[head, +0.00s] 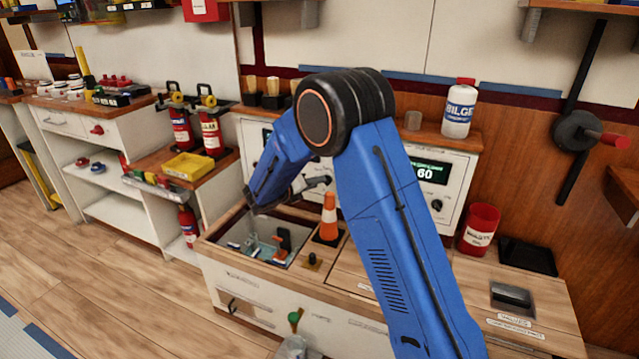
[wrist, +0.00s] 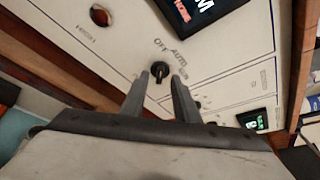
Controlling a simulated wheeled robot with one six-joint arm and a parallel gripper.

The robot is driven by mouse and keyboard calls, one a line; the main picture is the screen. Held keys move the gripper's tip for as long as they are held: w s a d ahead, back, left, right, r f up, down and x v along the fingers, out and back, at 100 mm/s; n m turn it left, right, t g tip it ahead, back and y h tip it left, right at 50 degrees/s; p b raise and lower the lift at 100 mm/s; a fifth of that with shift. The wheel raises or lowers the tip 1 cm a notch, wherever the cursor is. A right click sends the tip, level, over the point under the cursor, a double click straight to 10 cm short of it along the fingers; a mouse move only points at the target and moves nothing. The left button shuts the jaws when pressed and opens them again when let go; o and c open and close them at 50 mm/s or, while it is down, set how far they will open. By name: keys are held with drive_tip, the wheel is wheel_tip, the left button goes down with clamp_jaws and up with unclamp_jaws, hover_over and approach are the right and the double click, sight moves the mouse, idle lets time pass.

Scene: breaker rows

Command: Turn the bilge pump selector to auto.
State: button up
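The bilge pump selector is a small black knob (wrist: 159,72) on a white panel (wrist: 110,50), with the labels OFF (wrist: 160,45) and AUTO (wrist: 179,58) printed beside it in the wrist view. A further label by it is too blurred to read. My gripper (wrist: 160,77) is open, with its two dark fingers on either side of the knob and gaps showing. I cannot tell whether a finger touches it. The knob's pointer is too small to read. In the head view, my blue arm hides this part of the panel.
In the head view, an orange cone (head: 329,218) stands on the bench below the panel. A white bottle (head: 459,108) stands on the ledge above, and a red bin (head: 479,229) stands at the right.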

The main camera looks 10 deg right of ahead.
drive_tip(key=shift+x, duration=1.4)
clamp_jaws()
drive_tip(key=shift+s+d+r+m+t+y, duration=0.2)
drive_tip(key=shift+m+y, duration=0.4)
drive_tip(key=shift+m, duration=0.4)
drive_tip(key=shift+s+d+f+m+t+y, duration=0.15)
drive_tip(key=shift+m+t+y, duration=0.2)
drive_tip(key=shift+m+y, duration=0.45)
drive_tip(key=shift+s+d+r+m+t+y, duration=0.15)
drive_tip(key=shift+r+m+t+y, duration=0.2)
drive_tip(key=shift+m, duration=0.85)
drive_tip(key=shift+w+f, duration=0.1)
drive_tip(key=shift+f, duration=0.05)
